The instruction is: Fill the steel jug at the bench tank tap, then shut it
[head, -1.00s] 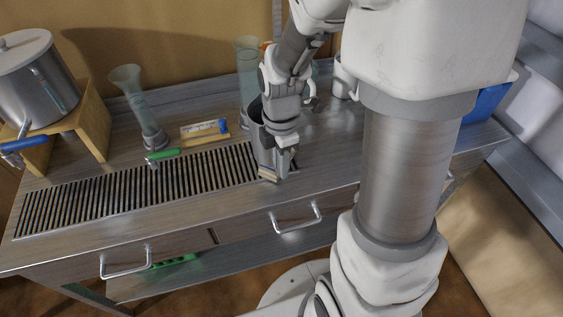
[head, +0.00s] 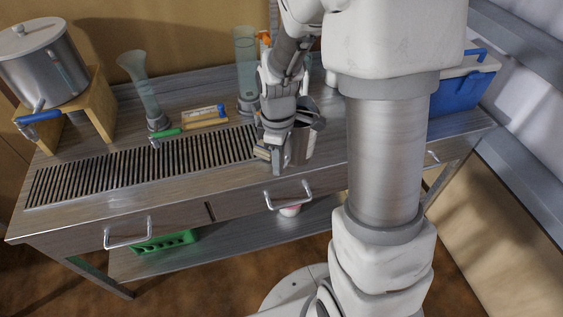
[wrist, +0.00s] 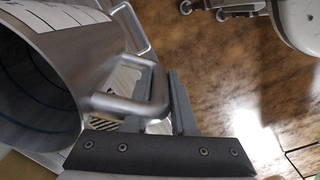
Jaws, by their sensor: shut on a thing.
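The steel jug (head: 301,146) is held at the front of the bench, right of the drain grate. The wrist view shows its open mouth and wall (wrist: 88,62) at left, with a dark interior and a blue line inside. Whether it holds water I cannot tell. My gripper (head: 277,166) is shut on the jug's handle (wrist: 130,104). The lidded steel tank (head: 42,68) stands on a wooden stand at the far left. Its tap has a blue lever (head: 40,117) over the grate's left end, well away from the jug. I see no stream there.
A glass funnel vessel (head: 143,88) with a green lever (head: 166,134) stands behind the grate (head: 120,170). A glass cylinder (head: 245,65) stands behind my gripper. A blue box (head: 463,92) is at right. Drawer handles (head: 289,196) stick out in front.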

